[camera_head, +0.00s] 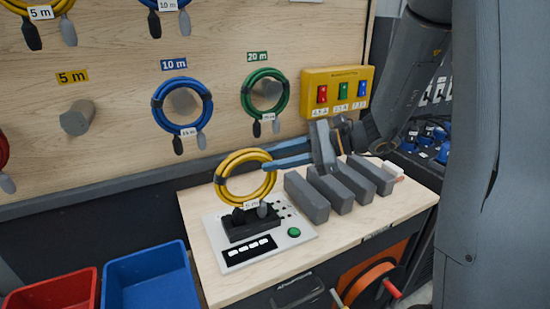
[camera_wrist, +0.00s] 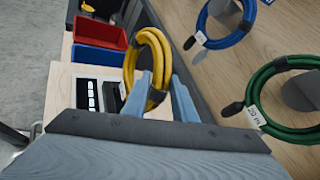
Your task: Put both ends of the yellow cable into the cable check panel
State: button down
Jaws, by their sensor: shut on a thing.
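The yellow cable (camera_head: 226,163) is a coil standing upright above the cable check panel (camera_head: 211,229), with a white tag at its bottom. Its dark end and grey end point down at the panel's black block (camera_head: 247,229); I cannot tell whether they are seated in it. My gripper (camera_head: 266,165) reaches in from the right, its blue fingers shut on the coil's upper right side. In the wrist view the yellow coil (camera_wrist: 154,50) lies between the two blue fingers (camera_wrist: 158,92). The panel (camera_wrist: 88,73) is partly hidden there by the gripper body.
A green button (camera_head: 294,232) sits on the panel. Several grey blocks (camera_head: 307,199) stand to its right, under my arm. Blue coils (camera_head: 155,103) and a green coil (camera_head: 246,95) hang on the board behind. Red (camera_head: 85,290) and blue (camera_head: 178,248) bins stand lower left.

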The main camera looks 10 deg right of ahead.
jog(key=shift+f+b, duration=0.6)
jog(key=shift+f, duration=0.35)
dwell(0.6)
jog(key=c, duration=1.4)
grip_release()
jog(key=shift+d, duration=0.1)
jog(key=b+v, duration=0.2)
jog(key=v, duration=0.5)
jog(key=s+a+f+n+g+h, duration=0.3)
jog(key=s+f+n+g+h, duration=0.2)
jog(key=s+f, duration=0.45)
jog(key=s+d+f+n+h, duration=0.1)
jog(key=n+h, duration=0.1)
jog(key=n, duration=0.2)
jog(key=s+d+f+n+t+h, duration=0.1)
jog(key=d+f+n+h, duration=0.1)
jog(key=n+h, duration=0.1)
jog(key=s+d+f+n+h, duration=0.1)
jog(key=s+n+h, duration=0.1)
jog(key=n+h, duration=0.1)
jog(key=shift+s+d+f+n+t, duration=0.15)
jog(key=shift+f+n+t, duration=0.2)
jog(key=shift+n, duration=0.45)
